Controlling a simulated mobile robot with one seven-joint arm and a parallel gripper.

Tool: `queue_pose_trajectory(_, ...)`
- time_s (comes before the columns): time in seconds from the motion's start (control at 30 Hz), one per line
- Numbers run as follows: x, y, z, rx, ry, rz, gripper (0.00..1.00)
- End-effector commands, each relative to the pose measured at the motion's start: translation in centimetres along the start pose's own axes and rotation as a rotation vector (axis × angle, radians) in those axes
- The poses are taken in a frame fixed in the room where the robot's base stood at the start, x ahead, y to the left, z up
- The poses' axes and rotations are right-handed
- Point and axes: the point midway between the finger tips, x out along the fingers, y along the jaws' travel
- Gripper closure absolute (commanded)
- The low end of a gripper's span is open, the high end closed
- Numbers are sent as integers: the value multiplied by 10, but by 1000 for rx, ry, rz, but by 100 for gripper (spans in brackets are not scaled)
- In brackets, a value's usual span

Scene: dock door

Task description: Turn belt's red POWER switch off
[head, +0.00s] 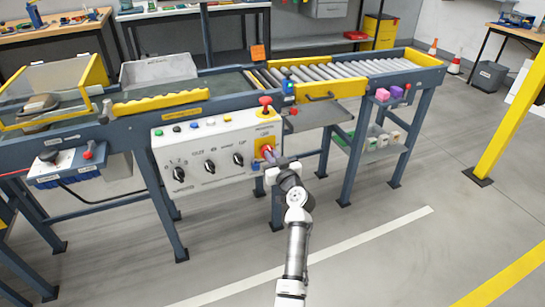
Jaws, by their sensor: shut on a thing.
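The belt's control panel (206,151) is a light box on the front of the conveyor. A red switch (266,150) on a yellow plate sits at the panel's right end, and I take it to be the POWER switch. My gripper (268,161) is at this switch, its fingers shut on it from the front. The gripper partly covers the switch, so its exact angle and lettering cannot be read.
A red mushroom button (265,101) stands above the switch. Black knobs (210,166) and small coloured buttons fill the panel's left. Grey rollers (350,70) run to the right. A yellow post (510,110) stands at right. Floor in front is clear.

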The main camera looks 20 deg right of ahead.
Motion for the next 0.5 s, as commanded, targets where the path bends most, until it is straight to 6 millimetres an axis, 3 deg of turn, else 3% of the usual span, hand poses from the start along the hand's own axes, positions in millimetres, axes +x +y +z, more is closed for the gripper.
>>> queue_pose_trajectory(0.5,0,1,0,104,1,0,100)
